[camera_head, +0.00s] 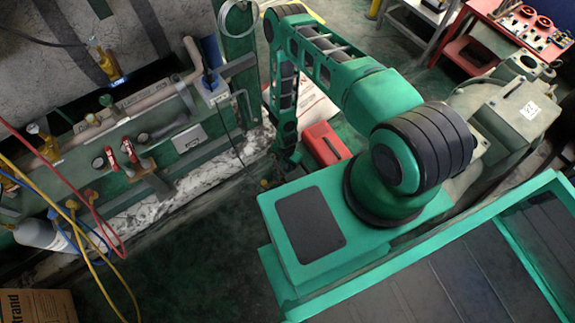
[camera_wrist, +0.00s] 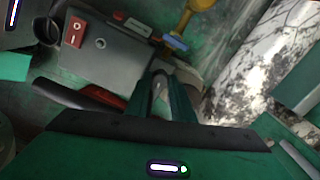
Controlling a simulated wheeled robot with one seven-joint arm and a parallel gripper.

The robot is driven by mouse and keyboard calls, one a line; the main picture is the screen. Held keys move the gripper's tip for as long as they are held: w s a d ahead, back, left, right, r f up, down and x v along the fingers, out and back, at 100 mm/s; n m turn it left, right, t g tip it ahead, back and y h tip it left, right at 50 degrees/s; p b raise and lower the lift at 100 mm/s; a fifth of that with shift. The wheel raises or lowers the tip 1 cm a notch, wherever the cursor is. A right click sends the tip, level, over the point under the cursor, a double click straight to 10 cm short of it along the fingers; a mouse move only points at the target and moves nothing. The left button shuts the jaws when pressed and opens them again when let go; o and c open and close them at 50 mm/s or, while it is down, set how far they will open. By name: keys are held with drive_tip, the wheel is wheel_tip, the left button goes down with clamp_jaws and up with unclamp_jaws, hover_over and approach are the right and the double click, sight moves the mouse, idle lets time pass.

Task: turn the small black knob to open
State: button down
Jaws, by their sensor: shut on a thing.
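My gripper (camera_wrist: 166,82) shows in the middle of the wrist view, its narrow fingers pointing away from the camera. The fingers are close together and shut on a small dark thing at their tips, which fits the small black knob. The fingers hide most of it, and I cannot tell how far it is turned. Just beyond the tips is a yellow valve fitting with a blue handle (camera_wrist: 175,42). In the head view my arm reaches up and folds down at the centre, and my fingertips cannot be made out there.
A grey box with a red switch (camera_wrist: 75,30) lies left of my fingers. A pipe panel with red-handled valves (camera_head: 128,150) and yellow, red and blue hoses stands at the left. A red box (camera_head: 325,143) is on the floor near my arm. A red cart (camera_head: 520,30) stands at the back right.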

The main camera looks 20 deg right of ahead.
drive_tip(key=n, duration=0.4)
drive_tip(key=shift+w, duration=0.25)
drive_tip(key=n, duration=0.8)
drive_tip(key=shift+w, duration=0.1)
drive_tip(key=shift+n, duration=2.1)
drive_tip(key=c, duration=1.5)
unclamp_jaws()
drive_tip(key=shift+c, duration=0.2)
drive_tip(key=shift+d, duration=0.1)
drive_tip(key=shift+s, duration=0.25)
